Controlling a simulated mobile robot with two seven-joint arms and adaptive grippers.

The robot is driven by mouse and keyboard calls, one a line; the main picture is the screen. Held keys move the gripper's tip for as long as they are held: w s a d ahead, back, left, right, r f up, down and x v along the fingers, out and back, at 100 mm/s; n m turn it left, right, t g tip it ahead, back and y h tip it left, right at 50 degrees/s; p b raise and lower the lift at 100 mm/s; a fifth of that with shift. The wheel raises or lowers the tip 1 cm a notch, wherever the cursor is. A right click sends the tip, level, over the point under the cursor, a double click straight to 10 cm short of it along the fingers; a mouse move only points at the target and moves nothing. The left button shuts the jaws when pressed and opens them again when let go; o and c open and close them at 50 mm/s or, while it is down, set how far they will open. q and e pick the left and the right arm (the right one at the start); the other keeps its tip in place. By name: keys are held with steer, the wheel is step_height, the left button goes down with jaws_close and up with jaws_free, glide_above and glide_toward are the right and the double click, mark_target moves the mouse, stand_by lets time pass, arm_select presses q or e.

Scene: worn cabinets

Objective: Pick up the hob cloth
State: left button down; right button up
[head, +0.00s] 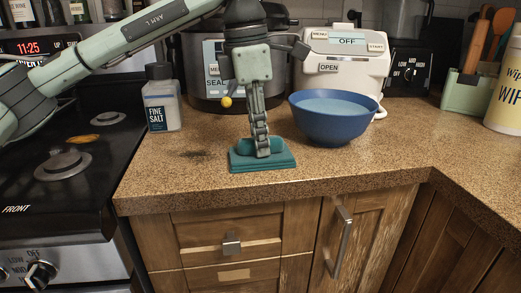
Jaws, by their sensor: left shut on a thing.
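The hob cloth (247,164) is a folded teal cloth near the front edge of the worktop. My left gripper (262,152) points straight down onto it, with its fingers shut on the cloth's upper part. The cloth appears to be on the worktop or only just above it; I cannot tell which. The gripper hides the middle of the cloth. My right gripper is not in view.
A blue bowl (332,120) stands close to the right of my left gripper. A fine salt bottle (162,98) stands to the left, beside the black hob (75,180). A cooker (208,75) and a white appliance (345,68) stand behind.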

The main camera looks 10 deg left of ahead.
arm_select(q)
steer(key=shift+r, duration=0.15)
step_height(320, 180, up, 4)
steer(key=shift+r, duration=0.1)
steer(key=s+a+r, duration=0.2)
steer(key=a+r, duration=0.4)
steer(key=a, duration=0.5)
steer(key=shift+s+a+r+p, duration=0.2)
steer(key=shift+s+r+p, duration=0.1)
steer(key=shift+s+p, duration=0.05)
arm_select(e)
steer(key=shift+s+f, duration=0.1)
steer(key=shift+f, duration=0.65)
